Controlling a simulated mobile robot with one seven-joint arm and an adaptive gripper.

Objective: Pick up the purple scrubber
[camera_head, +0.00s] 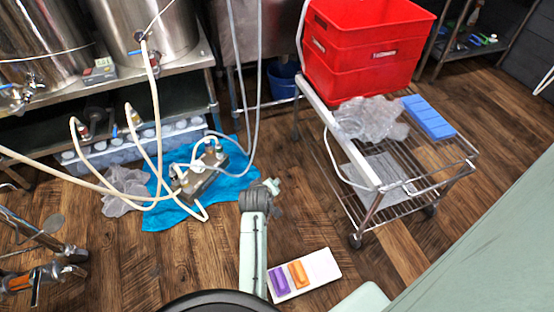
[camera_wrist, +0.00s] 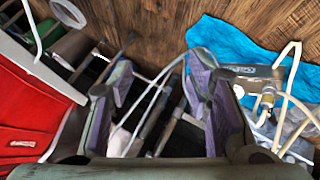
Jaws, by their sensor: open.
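The purple scrubber (camera_head: 279,281) lies on a white board or tray (camera_head: 322,267) low in the head view, beside an orange scrubber (camera_head: 298,273). My gripper (camera_wrist: 160,72) is open in the wrist view, with purple-lined fingers spread apart and nothing clearly held between them. In the head view, my arm reaches up past the left side of the white tray, and its end is well beyond the scrubber, apart from it. I cannot make out the purple scrubber in the wrist view.
A wire cart (camera_head: 400,208) at right holds red crates (camera_head: 352,62), a blue block (camera_head: 428,117) and clear plastic. A pump (camera_head: 200,175) with hoses sits on a blue sheet (camera_head: 232,185). Steel tanks stand on a bench at left. Wooden floor is open around the tray's far side.

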